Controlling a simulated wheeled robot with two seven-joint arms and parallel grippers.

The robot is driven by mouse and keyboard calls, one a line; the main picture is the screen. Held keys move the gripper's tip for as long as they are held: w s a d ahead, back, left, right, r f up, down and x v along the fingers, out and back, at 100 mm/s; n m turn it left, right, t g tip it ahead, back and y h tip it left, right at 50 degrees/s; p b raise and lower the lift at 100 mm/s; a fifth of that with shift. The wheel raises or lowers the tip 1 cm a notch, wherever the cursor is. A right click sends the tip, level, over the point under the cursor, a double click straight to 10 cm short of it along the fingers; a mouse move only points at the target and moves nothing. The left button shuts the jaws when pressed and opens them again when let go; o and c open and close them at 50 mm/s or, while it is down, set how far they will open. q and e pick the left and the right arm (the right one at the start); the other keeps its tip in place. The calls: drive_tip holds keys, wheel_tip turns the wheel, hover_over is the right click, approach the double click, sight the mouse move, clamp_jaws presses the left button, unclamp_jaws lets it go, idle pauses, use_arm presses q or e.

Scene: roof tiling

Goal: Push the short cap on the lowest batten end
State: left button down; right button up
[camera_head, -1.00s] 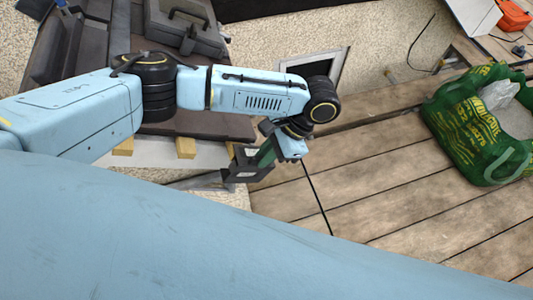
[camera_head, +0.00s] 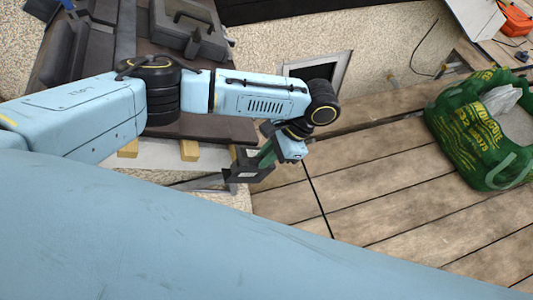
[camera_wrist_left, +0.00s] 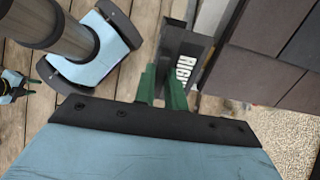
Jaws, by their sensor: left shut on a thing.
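My left gripper (camera_head: 268,152) is shut on a dark grey cap (camera_head: 243,167), held in the air beyond the roof's lower edge. In the left wrist view its green fingers (camera_wrist_left: 163,88) grip the cap (camera_wrist_left: 187,50), which bears white lettering, partly readable as "RIGH". Two pale wooden batten ends (camera_head: 128,149) and (camera_head: 189,151) stick out under the lower tiles in the head view. The cap is to the right of these ends and apart from them. Part of my right gripper (camera_wrist_left: 14,87) seems to show at the wrist view's left edge, too small to read its jaws.
Dark tiles (camera_head: 215,128) cover the roof, with a grey case (camera_head: 190,25) on them. A green bag (camera_head: 480,135) stands on the plank deck (camera_head: 400,190) at right. A framed opening (camera_head: 325,68) is in the pebbled wall. The deck between gripper and bag is clear.

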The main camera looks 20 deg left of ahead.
sight(254, 153)
use_arm(q)
drive_tip(key=shift+w+a, duration=0.1)
drive_tip(key=shift+w, duration=0.05)
drive_tip(key=shift+w+a, duration=0.15)
drive_tip(key=shift+w, duration=0.15)
drive_tip(key=shift+w+a+p, duration=0.1)
drive_tip(key=shift+w+p, duration=0.05)
drive_tip(key=shift+p, duration=0.15)
idle(0.5)
drive_tip(key=shift+w+a, duration=0.2)
drive_tip(key=shift+w, duration=0.1)
drive_tip(key=shift+w+a+p, duration=0.35)
drive_tip(key=shift+w, duration=0.1)
idle(1.2)
drive_tip(key=c, duration=1.4)
unclamp_jaws()
drive_tip(key=shift+o, duration=0.2)
